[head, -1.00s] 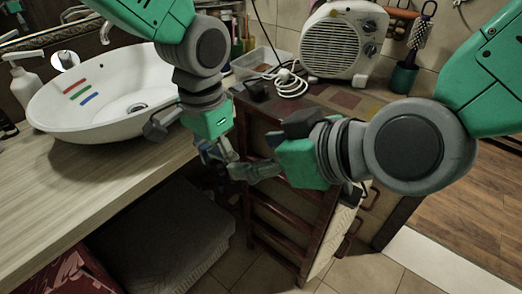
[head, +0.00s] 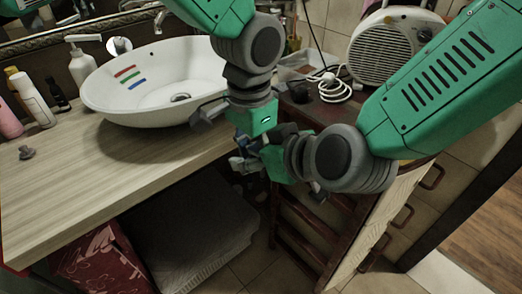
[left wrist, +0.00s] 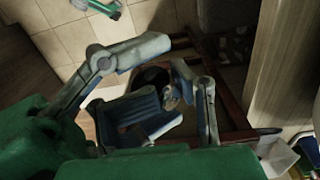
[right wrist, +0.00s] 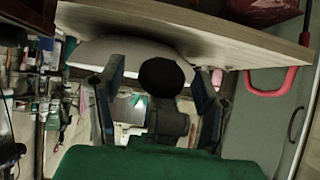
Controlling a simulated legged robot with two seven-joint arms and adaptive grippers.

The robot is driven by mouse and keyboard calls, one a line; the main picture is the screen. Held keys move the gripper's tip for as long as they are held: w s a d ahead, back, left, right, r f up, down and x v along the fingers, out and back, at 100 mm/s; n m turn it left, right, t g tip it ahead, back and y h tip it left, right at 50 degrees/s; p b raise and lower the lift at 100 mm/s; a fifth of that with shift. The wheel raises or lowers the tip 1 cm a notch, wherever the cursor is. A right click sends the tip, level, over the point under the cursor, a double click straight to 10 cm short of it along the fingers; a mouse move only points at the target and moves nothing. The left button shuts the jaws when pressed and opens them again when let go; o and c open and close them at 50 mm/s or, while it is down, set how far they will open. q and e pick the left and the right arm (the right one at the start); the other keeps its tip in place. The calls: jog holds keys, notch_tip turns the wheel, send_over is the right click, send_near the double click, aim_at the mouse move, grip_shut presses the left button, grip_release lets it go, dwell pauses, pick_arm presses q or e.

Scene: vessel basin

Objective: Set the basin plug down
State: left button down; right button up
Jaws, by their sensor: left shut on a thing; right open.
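My left gripper (head: 243,163) hangs in front of the basin, past the counter's front edge; its fingers (left wrist: 178,58) are close together in the left wrist view. A dark round piece (left wrist: 150,78) shows by them and looks like the basin plug. In the right wrist view a black disc (right wrist: 160,76), probably the same plug, lies between the spread fingers. My right gripper (right wrist: 160,95) is open close beside the left one. The arms hide the plug in the head view. The white basin (head: 105,100) sits on the wooden counter (head: 95,175).
A small grey knob-like piece (head: 26,152) lies on the counter's left part, near bottles (head: 38,103). The counter's front left is clear. A wooden rack (head: 310,225) stands below the grippers; a heater (head: 388,45) is behind right.

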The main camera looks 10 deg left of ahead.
pick_arm(q)
jog(key=shift+d, duration=0.1)
pick_arm(e)
jog(key=shift+d, duration=0.15)
jog(key=c, duration=1.3)
pick_arm(q)
jog(key=c, duration=0.8)
grip_release()
jog(key=shift+c, duration=0.2)
jog(key=shift+s, duration=0.1)
pick_arm(e)
jog(key=shift+w+r, duration=0.1)
jog(key=shift+r, duration=0.05)
